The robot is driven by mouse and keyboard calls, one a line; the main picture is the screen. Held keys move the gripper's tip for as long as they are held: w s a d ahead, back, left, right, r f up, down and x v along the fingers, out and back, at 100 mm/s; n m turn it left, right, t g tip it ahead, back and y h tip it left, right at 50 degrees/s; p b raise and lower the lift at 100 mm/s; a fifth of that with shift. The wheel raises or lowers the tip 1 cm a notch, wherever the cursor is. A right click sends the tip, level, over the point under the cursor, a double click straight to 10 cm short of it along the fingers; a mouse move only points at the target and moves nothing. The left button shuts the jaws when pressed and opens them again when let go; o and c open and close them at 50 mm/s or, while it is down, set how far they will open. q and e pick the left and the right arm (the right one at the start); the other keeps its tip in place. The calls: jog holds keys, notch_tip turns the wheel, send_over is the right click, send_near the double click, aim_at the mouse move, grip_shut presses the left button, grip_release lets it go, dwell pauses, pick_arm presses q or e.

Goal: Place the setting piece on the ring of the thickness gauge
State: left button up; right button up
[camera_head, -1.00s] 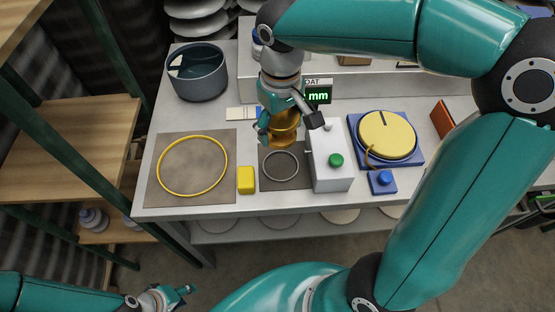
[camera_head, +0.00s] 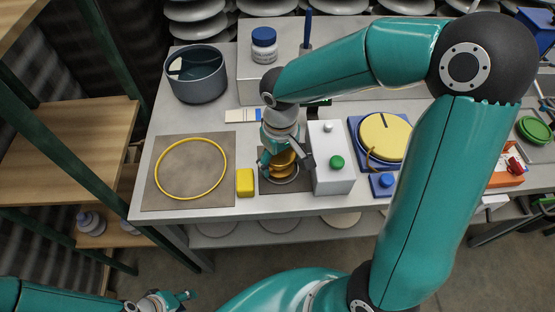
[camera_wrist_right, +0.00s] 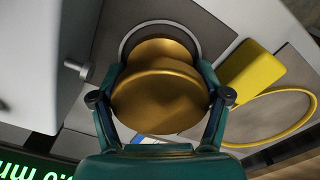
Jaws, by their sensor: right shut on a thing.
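The setting piece is a brass-coloured stepped disc (camera_head: 283,163), also large in the right wrist view (camera_wrist_right: 160,95). My right gripper (camera_head: 282,158) is shut on it, with a finger on each side in the wrist view (camera_wrist_right: 160,98). The grey ring (camera_head: 281,181) of the gauge lies on a dark plate just under the piece and is partly hidden by it; its arc shows beyond the piece in the wrist view (camera_wrist_right: 125,45). I cannot tell whether piece and ring touch. The gauge's white box (camera_head: 330,160) with a green button stands to the right. My left gripper (camera_head: 180,297) is at the bottom left, away from the table.
A yellow block (camera_head: 245,182) stands left of the ring plate. A yellow hoop (camera_head: 191,168) lies on a grey mat at the left. A dark pot (camera_head: 197,76) is behind it. A blue turntable with a yellow disc (camera_head: 384,137) is to the right.

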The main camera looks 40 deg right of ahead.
jog(key=shift+f, duration=0.15)
jog(key=o, duration=1.5)
jog(key=shift+c, duration=0.2)
jog(key=shift+r, duration=0.45)
notch_tip(320, 180, up, 12)
jog(key=shift+f+p, duration=0.25)
jog(key=shift+p, duration=0.4)
